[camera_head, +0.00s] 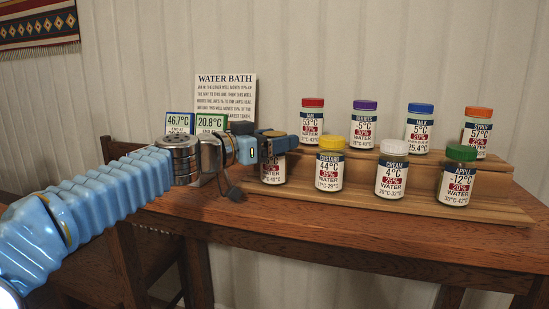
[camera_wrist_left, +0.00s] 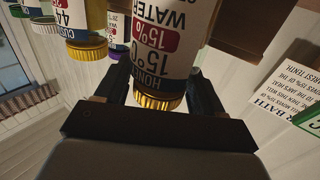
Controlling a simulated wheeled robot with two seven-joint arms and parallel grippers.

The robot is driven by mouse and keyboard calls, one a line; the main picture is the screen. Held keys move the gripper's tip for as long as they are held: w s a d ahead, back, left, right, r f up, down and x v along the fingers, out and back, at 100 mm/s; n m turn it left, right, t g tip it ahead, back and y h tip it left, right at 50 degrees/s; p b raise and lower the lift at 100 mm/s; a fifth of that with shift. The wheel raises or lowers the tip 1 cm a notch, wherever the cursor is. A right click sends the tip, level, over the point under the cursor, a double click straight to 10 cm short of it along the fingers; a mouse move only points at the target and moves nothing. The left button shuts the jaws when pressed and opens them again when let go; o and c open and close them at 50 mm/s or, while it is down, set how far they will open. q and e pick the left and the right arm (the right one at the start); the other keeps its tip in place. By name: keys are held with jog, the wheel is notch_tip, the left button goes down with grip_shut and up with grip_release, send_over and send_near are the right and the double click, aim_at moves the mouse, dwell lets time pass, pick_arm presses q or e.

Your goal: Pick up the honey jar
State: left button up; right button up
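The honey jar (camera_head: 273,172) stands at the left end of the shelf's lower front step; its upper part is partly hidden by my left gripper in the head view. In the left wrist view the honey jar (camera_wrist_left: 165,45) appears upside down, with its gold ribbed lid towards me and a label with a red 15% band. My left gripper (camera_head: 277,146) is at the height of the lid. In the wrist view its two dark fingers (camera_wrist_left: 160,82) stand on either side of the jar near the lid, apparently open with narrow gaps. My right gripper is not in view.
Several jars stand on the step behind. A WATER BATH sign (camera_head: 226,90) and two temperature displays are behind my left arm. The wooden table (camera_head: 370,235) front is clear.

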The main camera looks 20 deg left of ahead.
pick_arm(q)
jog(key=c, duration=0.7)
jog(key=shift+c, duration=0.8)
jog(key=shift+r, duration=0.15)
